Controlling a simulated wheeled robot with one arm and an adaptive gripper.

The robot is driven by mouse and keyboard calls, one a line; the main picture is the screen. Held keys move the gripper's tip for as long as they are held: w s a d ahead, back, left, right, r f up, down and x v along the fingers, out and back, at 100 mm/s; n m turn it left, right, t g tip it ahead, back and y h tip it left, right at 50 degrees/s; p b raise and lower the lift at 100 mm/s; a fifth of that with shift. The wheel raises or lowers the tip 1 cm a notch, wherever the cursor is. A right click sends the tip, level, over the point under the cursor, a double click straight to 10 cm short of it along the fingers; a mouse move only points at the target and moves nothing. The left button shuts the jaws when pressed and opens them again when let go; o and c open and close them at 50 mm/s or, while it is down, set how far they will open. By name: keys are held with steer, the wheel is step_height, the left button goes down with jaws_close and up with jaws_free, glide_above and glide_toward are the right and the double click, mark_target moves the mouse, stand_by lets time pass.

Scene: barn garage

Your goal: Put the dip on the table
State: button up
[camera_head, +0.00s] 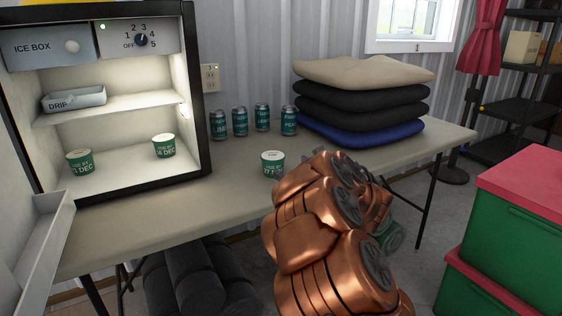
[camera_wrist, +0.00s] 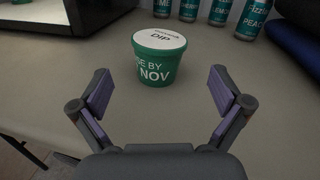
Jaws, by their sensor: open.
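A green dip tub (camera_head: 272,163) with a white lid stands upright on the table (camera_head: 225,190), outside the fridge. In the wrist view the tub (camera_wrist: 157,58) shows "Dip" on its lid and a "use by" date in NOV on its side. My gripper (camera_wrist: 160,92) is open and empty, its fingers spread wide just short of the tub, which is centred ahead of them. In the head view my arm hides most of the gripper. Two similar green tubs stand on the fridge floor, one at left (camera_head: 80,161) and one at right (camera_head: 164,146).
The open fridge (camera_head: 198,100) stands on the table's left, its door (camera_head: 45,240) swung toward me. Several teal cans (camera_head: 240,122) stand behind the tub. A stack of folded cushions (camera_head: 360,92) lies at right. Green and red crates (camera_head: 515,230) stand at far right. The table's front is clear.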

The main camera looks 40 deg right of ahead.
steer(key=shift+s+d, duration=0.2)
steer(key=shift+s, duration=1.85)
steer(key=shift+r, duration=0.1)
